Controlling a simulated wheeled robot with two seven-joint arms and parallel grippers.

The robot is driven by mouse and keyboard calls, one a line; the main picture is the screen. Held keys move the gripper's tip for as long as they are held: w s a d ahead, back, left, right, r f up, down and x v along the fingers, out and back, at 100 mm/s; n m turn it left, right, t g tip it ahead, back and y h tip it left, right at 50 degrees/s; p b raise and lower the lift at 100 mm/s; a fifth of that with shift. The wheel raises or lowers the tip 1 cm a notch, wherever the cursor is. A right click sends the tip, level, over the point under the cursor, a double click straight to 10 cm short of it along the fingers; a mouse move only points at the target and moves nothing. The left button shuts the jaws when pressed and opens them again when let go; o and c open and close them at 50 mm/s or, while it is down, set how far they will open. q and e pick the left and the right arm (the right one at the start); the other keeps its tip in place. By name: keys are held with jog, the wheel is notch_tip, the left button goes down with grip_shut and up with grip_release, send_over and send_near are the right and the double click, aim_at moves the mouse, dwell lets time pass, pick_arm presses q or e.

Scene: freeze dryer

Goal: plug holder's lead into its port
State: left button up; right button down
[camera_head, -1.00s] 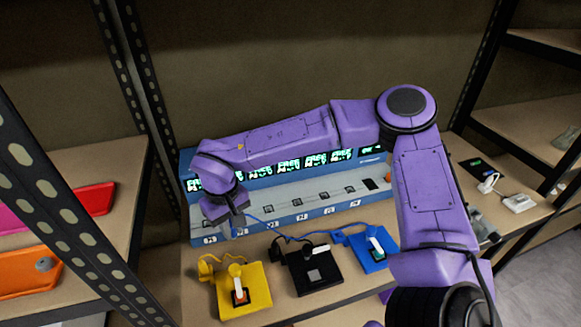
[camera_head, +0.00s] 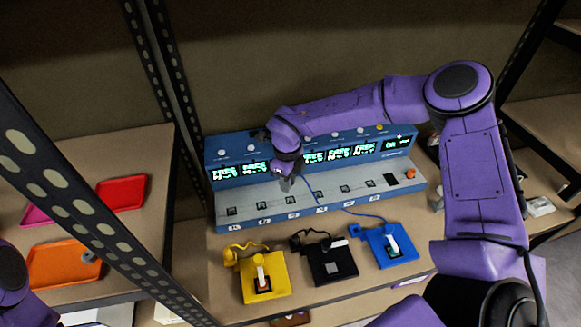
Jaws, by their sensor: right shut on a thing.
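My right gripper (camera_head: 286,184) is shut at the end of a thin blue lead (camera_head: 345,209), just above the grey ledge of the blue dryer unit (camera_head: 300,203). The plug in the jaws is mostly hidden. The lead runs right to the blue holder (camera_head: 392,246) on the bench. Several small dark square ports line the ledge, among them one at the left (camera_head: 232,211) and one below my gripper (camera_head: 293,200). I cannot tell whether the plug touches a port. The left gripper is not in view; a purple piece of my arm shows at the left edge.
A yellow holder (camera_head: 265,279) and a black holder (camera_head: 332,262) stand left of the blue one, with their leads lying behind them. Green displays (camera_head: 313,157) line the unit's back. Red (camera_head: 121,193) and orange (camera_head: 64,264) trays lie on the left shelf. A dark rack post crosses the left.

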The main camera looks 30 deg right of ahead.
pick_arm(q)
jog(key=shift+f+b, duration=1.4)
jog(key=shift+b, duration=0.35)
pick_arm(e)
jog(key=shift+w+d+f+m, duration=0.2)
jog(key=shift+d+f+m, duration=0.05)
jog(key=shift+f+m, duration=0.8)
jog(key=shift+w+d+f+m, duration=0.15)
jog(key=shift+d+f+m, duration=0.1)
jog(key=shift+f+m, duration=0.85)
jog(key=shift+w+d+f+m, duration=0.25)
jog(key=shift+f+m, duration=0.45)
jog(key=shift+m, duration=0.65)
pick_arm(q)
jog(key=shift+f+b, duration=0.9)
pick_arm(e)
jog(key=shift+f, duration=1.15)
jog(key=c, duration=1)
grip_release()
jog(key=shift+o, duration=0.2)
jog(key=shift+r, duration=0.1)
